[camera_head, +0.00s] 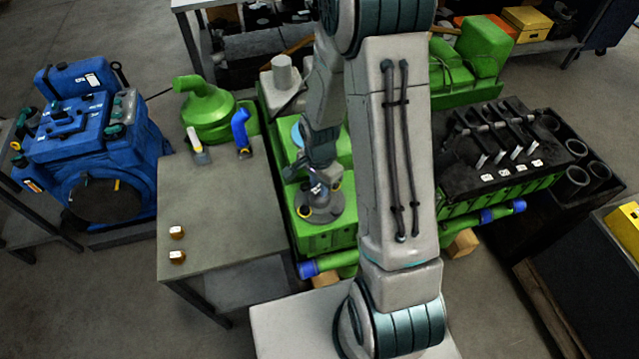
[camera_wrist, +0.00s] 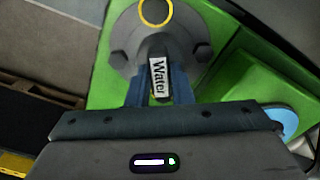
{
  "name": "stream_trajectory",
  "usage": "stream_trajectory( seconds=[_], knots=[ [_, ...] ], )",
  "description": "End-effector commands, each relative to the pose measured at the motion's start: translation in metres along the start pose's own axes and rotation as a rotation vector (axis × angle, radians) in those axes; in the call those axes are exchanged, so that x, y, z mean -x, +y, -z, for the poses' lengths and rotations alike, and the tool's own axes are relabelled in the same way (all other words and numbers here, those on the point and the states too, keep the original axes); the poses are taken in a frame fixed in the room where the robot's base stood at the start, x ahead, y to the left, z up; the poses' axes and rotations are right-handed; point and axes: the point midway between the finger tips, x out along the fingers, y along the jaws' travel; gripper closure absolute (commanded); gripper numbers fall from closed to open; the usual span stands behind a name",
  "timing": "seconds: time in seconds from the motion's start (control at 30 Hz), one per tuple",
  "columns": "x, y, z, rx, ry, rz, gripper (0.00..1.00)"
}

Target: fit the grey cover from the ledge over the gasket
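The grey cover (camera_head: 322,207) is a round flange with lugs and a yellow ring, over the near end of the green engine (camera_head: 345,235). In the wrist view the cover (camera_wrist: 172,35) has an upright tab labelled "Water" between my fingers. My gripper (camera_head: 318,187) points down at it; in the wrist view my gripper (camera_wrist: 160,80) appears shut on this tab. I cannot tell whether the cover rests on the green surface or is just above it. A light-blue ring, apparently the gasket (camera_head: 297,134), lies further back on the engine, partly behind my arm; it also shows in the wrist view (camera_wrist: 284,121).
A grey table (camera_head: 215,215) on the left holds a blue elbow pipe (camera_head: 240,130), a white-and-yellow item and two small brown-and-white pieces. A blue engine (camera_head: 95,150) stands further left. A black cylinder head with valve gear (camera_head: 505,150) is on the right. My arm hides the engine's middle.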

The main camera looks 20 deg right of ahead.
Motion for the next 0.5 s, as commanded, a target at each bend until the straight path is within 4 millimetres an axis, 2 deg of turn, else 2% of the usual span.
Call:
stream_trajectory(
  seconds=[0.5],
  knots=[
    [0.013, -0.001, 0.000, 0.000, 0.001, 0.002, 1.00]
  ],
)
